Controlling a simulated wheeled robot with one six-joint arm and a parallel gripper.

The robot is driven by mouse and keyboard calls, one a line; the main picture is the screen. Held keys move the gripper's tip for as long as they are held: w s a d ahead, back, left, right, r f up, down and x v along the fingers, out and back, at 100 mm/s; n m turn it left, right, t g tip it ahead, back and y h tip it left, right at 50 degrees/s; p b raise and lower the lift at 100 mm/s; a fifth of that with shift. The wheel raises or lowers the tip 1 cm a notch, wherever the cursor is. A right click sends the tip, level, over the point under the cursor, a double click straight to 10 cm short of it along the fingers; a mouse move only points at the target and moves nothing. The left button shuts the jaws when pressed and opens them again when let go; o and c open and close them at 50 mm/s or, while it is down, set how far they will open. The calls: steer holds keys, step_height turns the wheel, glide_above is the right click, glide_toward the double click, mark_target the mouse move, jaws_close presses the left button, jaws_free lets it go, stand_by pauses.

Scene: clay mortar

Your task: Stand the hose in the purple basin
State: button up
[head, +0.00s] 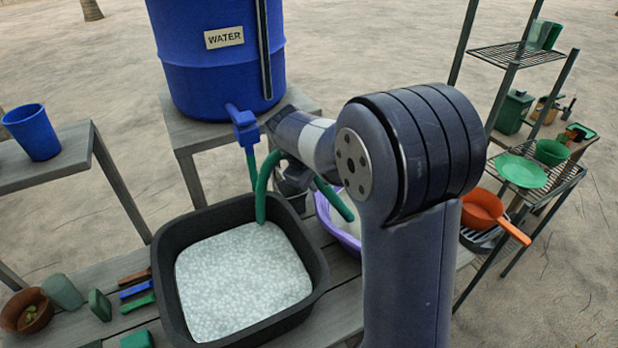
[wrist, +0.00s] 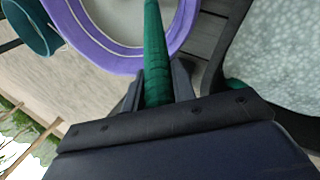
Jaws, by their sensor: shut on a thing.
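The green hose (head: 334,200) shows in two stretches beside my arm. One stretch slants over the purple basin (head: 337,235), its end above or at the basin's pale inside; I cannot tell whether it touches. The other bends down to the foamy black tub (head: 318,262). A short green piece also hangs from the blue tap; its link to the rest is partly hidden. In the wrist view, my gripper (wrist: 157,82) is shut on the hose (wrist: 155,45), which runs from between the fingers across the purple basin (wrist: 100,58). My arm hides part of the basin in the head view.
A blue water barrel (head: 215,75) with a blue tap (head: 241,122) stands behind the tub. A blue cup (head: 32,131) is on the left bench. Brushes and small pots lie left of the tub. A rack with an orange pan (head: 484,209) and green dishes stands at right.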

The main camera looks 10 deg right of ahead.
mark_target(332, 204)
steer(key=shift+w+d+f+b, duration=0.15)
steer(key=shift+d+f+b, duration=0.65)
steer(key=shift+f, duration=0.6)
steer(key=shift+w+d+f+b, duration=0.15)
steer(key=shift+d+f+b, duration=0.65)
steer(key=shift+f, duration=0.55)
steer(key=shift+w+d+f+b, duration=0.15)
steer(key=shift+d+f+b, duration=0.65)
steer(key=shift+f, duration=0.6)
steer(key=shift+a, duration=0.1)
steer(key=o, duration=1)
steer(key=shift+c, duration=0.2)
steer(key=o, duration=0.3)
steer(key=shift+f, duration=0.1)
steer(key=shift+o, duration=0.2)
steer(key=shift+s, duration=0.1)
steer(key=shift+f, duration=0.1)
steer(key=shift+c, duration=0.4)
steer(key=shift+s, duration=0.1)
